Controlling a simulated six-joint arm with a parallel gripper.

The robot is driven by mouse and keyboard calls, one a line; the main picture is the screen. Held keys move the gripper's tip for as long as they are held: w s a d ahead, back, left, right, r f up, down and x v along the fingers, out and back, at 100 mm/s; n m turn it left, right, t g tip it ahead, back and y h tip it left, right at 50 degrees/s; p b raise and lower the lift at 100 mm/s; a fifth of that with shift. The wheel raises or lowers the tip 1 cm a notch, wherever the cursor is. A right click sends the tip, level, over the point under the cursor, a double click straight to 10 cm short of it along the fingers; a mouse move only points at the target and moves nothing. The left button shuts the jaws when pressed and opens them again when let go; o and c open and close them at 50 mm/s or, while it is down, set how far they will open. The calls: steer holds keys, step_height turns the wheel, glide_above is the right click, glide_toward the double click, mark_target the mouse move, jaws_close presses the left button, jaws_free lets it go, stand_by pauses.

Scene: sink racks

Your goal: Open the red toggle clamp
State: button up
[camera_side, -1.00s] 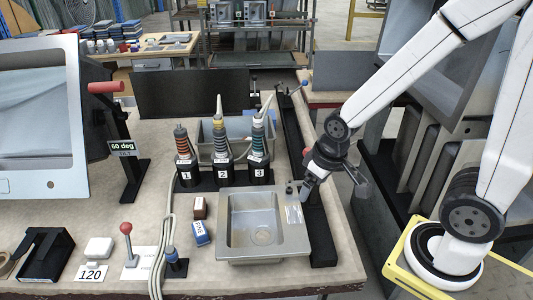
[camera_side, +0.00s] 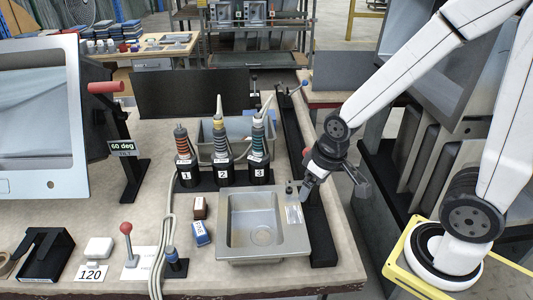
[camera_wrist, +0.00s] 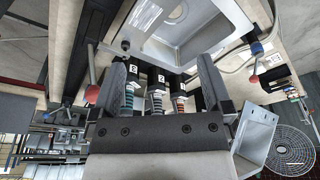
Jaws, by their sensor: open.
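A red handle (camera_side: 306,151), apparently the toggle clamp's, shows beside the dark rail at the right of the sink, just left of my wrist. In the wrist view a red grip (camera_wrist: 91,94) shows at the left, close to the outer side of the left finger. The clamp's base is mostly hidden, and I cannot tell its exact lever angle. My gripper (camera_side: 304,192) hangs beside the sink's right edge, pointing down. In the wrist view its two fingers (camera_wrist: 162,72) stand wide apart with nothing held between them.
The steel sink (camera_side: 262,225) is left of my gripper. Several numbered bottles (camera_side: 222,165) stand behind it. A long black rail (camera_side: 318,215) runs along its right side. A red-knobbed lever (camera_side: 126,229) and a red-handled stand (camera_side: 106,87) are farther left.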

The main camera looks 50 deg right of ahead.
steer(key=shift+w, duration=0.15)
steer(key=c, duration=0.7)
steer(key=shift+w+r, duration=0.15)
steer(key=shift+w, duration=0.15)
steer(key=c, duration=0.4)
steer(key=w+n+g, duration=0.1)
steer(key=w, duration=0.2)
steer(key=w+d+r+n+g, duration=0.1)
steer(key=w, duration=0.2)
steer(key=w+d+r+n+h, duration=0.1)
steer(key=w, duration=0.2)
steer(key=shift+w+r+g, duration=0.15)
steer(key=shift+w+g, duration=0.15)
steer(key=shift+g, duration=0.1)
jaws_close()
steer(key=w+d+r+n+g+h, duration=0.2)
steer(key=w+d+r+n+g, duration=0.1)
steer(key=w, duration=0.6)
steer(key=shift+w+d+n+g, duration=0.25)
steer(key=shift+d+n+g, duration=0.15)
